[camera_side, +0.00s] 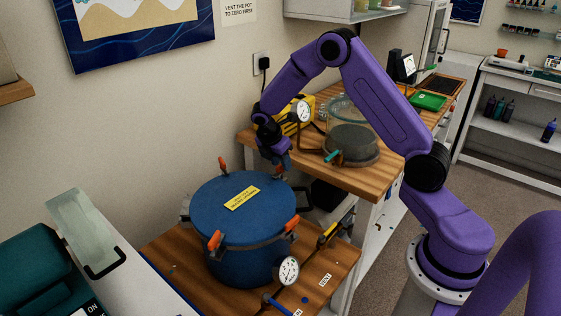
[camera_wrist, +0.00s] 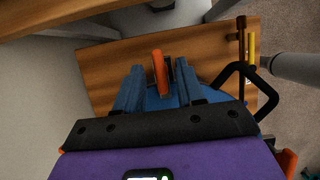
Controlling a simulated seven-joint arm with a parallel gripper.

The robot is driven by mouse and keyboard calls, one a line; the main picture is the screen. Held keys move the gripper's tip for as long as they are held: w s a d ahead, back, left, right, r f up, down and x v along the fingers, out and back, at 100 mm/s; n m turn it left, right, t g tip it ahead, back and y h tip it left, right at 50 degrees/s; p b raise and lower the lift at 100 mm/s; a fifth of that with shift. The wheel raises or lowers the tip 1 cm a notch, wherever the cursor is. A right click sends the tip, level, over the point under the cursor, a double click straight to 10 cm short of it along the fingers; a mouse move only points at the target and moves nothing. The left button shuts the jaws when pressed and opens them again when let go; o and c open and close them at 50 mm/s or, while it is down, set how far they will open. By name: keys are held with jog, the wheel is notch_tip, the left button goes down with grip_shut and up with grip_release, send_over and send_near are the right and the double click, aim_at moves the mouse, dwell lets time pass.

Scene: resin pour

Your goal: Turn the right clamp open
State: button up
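The blue pressure pot (camera_side: 238,265) stands on a wooden bench, its round blue lid (camera_side: 270,198) carrying a yellow label. Orange-handled clamps sit around the rim: one at the back left (camera_side: 222,166), one at the front left (camera_side: 214,240), one at the front right (camera_side: 292,223). Another clamp (camera_side: 278,172) at the back right is partly hidden by my gripper (camera_side: 284,160). In the wrist view, an orange clamp handle (camera_wrist: 158,64) stands between the two blue fingers of my gripper (camera_wrist: 160,72), with a gap on each side. The gripper is open.
A round gauge (camera_side: 289,270) and blue valve (camera_side: 272,302) are at the pot's front. A black handle (camera_wrist: 242,80) sticks out from the pot's side. Behind, a wooden table (camera_side: 365,183) bears a glass chamber (camera_side: 352,120) and a yellow pump (camera_side: 300,128).

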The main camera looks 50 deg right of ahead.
jog(key=shift+f, duration=0.1)
grip_shut()
jog(key=shift+m, duration=0.4)
jog(key=m+g, duration=0.1)
jog(key=m, duration=0.3)
jog(key=shift+w+g, duration=0.15)
jog(key=shift+g, duration=0.25)
jog(key=m, duration=0.2)
jog(key=m+g+y, duration=0.1)
jog(key=m, duration=0.1)
jog(key=shift+w+d+m+g, duration=0.1)
jog(key=shift+d+m+g, duration=0.05)
jog(key=shift+m+g, duration=0.15)
jog(key=m+y, duration=0.1)
jog(key=m, duration=0.3)
jog(key=shift+d+g+y, duration=0.1)
jog(key=shift+g+y, duration=0.3)
jog(key=shift+d+m+y, duration=0.1)
jog(key=shift+m+y, duration=0.7)
jog(key=shift+m, duration=1.4)
